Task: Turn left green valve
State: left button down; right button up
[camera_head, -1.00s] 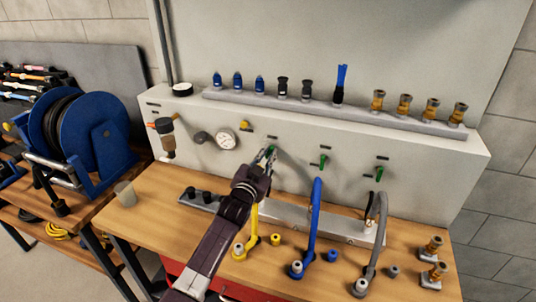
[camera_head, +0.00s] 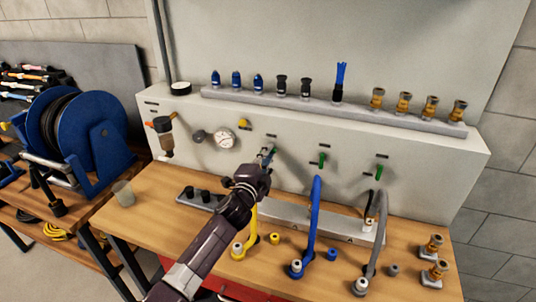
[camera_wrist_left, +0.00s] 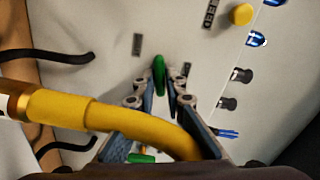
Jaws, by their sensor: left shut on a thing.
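The left green valve (camera_head: 272,152) is on the pale wall panel behind the bench. Its green handle also shows in the left wrist view (camera_wrist_left: 159,72), between the fingertips. My left gripper (camera_head: 266,157) is at this valve, shut on the green handle; in the left wrist view its fingers (camera_wrist_left: 162,93) converge on either side of it. The wrist partly hides the fingers in the head view. The middle green valve (camera_head: 322,159) and the right green valve (camera_head: 379,172) are further right, untouched. My right gripper is not in view.
A yellow hose (camera_wrist_left: 120,122) crosses close to the gripper in the wrist view. A blue hose (camera_head: 314,215) and a grey hose (camera_head: 379,235) stand to the right. A gauge (camera_head: 224,137) is left of the valve. Nozzles line a grey rack (camera_head: 225,94) above.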

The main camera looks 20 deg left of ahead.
pick_arm(q)
jog(key=shift+f+m, duration=0.15)
jog(key=shift+m, duration=1.35)
jog(key=c, duration=2)
grip_release()
jog(key=s, duration=1.2)
jog(key=shift+a, duration=0.2)
